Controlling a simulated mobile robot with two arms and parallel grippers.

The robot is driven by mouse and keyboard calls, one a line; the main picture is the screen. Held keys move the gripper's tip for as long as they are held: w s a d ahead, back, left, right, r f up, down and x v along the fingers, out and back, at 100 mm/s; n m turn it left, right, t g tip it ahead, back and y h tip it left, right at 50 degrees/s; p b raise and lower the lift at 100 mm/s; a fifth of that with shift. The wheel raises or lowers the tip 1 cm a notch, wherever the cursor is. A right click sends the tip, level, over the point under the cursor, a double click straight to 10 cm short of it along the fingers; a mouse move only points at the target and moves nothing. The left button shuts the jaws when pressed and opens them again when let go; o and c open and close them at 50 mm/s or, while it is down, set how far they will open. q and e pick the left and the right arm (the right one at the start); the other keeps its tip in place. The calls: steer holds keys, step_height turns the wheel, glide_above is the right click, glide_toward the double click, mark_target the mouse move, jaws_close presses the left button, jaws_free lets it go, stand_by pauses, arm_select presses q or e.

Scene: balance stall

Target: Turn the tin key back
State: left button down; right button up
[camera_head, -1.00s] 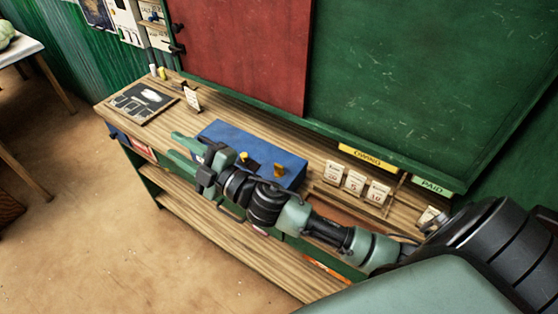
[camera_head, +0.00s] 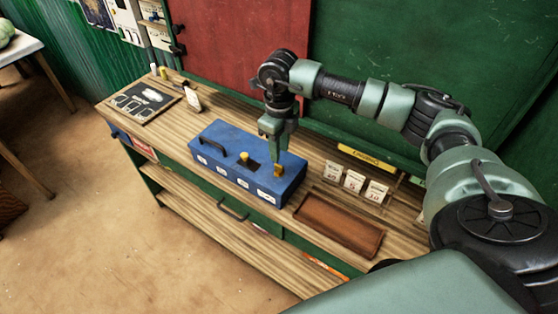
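The blue tin (camera_head: 225,160) sits on the wooden counter, with a black handle on its lid at the left and white labels along its front. A small yellow-orange key (camera_head: 278,171) stands up near the tin's right end. A yellow knob (camera_head: 244,157) is by a dark slot in the middle of the lid. My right gripper (camera_head: 281,151) points down over the tin's right end, its fingers just above and beside the key. The fingers overlap in this view, so I cannot tell their gap or any contact. My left gripper is out of view.
Right of the tin lies an empty brown tray (camera_head: 340,225). Behind it stand small white number cards (camera_head: 354,181) and a yellow sign (camera_head: 366,158). A dark slate (camera_head: 143,102) lies at the counter's left end. A green board rises behind.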

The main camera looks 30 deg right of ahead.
mark_target(279, 165)
step_height(279, 165, down, 5)
steer(key=shift+f+p, duration=0.1)
steer(key=shift+p, duration=0.8)
steer(key=shift+a+f, duration=0.1)
steer(key=shift+f, duration=0.4)
jaws_close()
